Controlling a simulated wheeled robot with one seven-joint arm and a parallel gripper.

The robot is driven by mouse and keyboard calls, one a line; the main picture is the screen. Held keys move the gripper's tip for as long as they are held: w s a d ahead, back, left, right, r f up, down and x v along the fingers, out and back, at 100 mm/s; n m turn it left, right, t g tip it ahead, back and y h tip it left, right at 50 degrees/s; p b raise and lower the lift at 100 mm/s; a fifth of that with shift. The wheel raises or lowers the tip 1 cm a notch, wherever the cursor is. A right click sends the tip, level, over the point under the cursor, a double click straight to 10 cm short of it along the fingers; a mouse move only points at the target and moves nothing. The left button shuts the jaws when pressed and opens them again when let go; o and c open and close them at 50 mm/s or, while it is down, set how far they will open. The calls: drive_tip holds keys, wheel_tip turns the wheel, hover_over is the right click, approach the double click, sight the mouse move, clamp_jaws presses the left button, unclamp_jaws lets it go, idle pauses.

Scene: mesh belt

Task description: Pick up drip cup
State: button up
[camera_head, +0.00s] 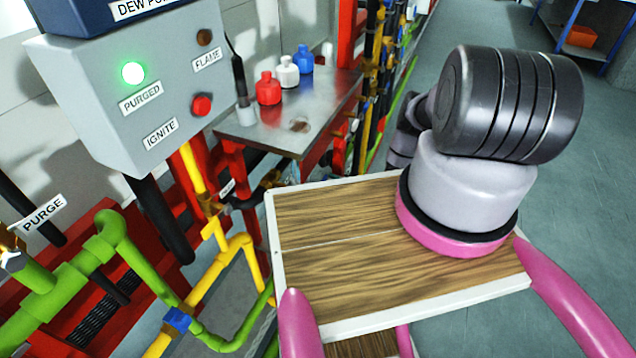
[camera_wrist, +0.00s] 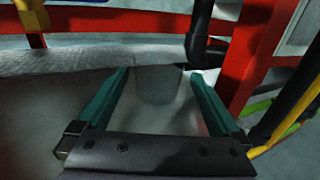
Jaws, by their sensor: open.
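A faint grey, translucent cup shape, which I take for the drip cup (camera_wrist: 159,86), shows in the wrist view between my gripper's teal fingers. Its outline is dim against the pale surface around it. My gripper (camera_wrist: 159,73) is open, with one finger on each side of the cup. I cannot tell whether either finger touches it. In the head view my gripper is hidden, and I cannot make out this cup with certainty.
In the wrist view a black pipe (camera_wrist: 199,38) and red frame bars (camera_wrist: 248,55) stand close beyond the fingers. In the head view a metal table (camera_head: 288,130) holds red, white and blue bottles. A grey control box (camera_head: 130,90) and green and yellow pipes stand left.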

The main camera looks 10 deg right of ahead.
sight(318, 177)
drive_tip(key=x, duration=0.4)
drive_tip(key=c, duration=1.2)
drive_tip(key=shift+r, duration=0.2)
